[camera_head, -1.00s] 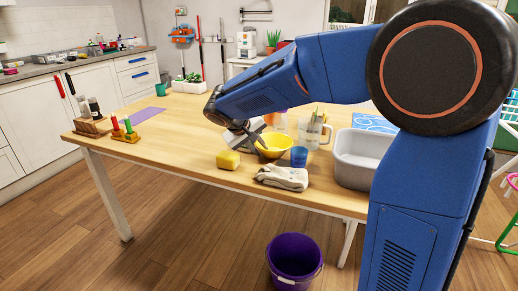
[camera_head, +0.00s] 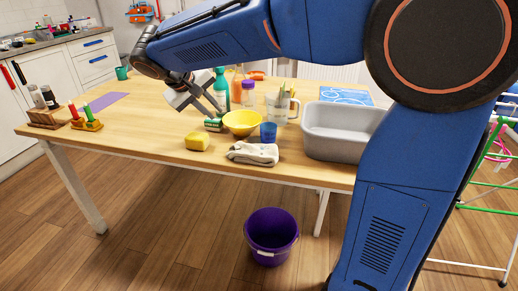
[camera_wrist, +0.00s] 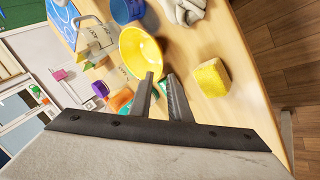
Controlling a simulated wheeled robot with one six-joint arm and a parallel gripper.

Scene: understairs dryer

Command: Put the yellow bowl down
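A yellow sponge (camera_head: 197,141), a grey cloth (camera_head: 253,154) and a blue cup (camera_head: 268,132) lie in front. A green can (camera_head: 213,125), bottles and a clear jug (camera_head: 283,108) stand close by. A grey basin (camera_head: 340,132) is right. A purple bucket (camera_head: 271,236) is on the floor.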

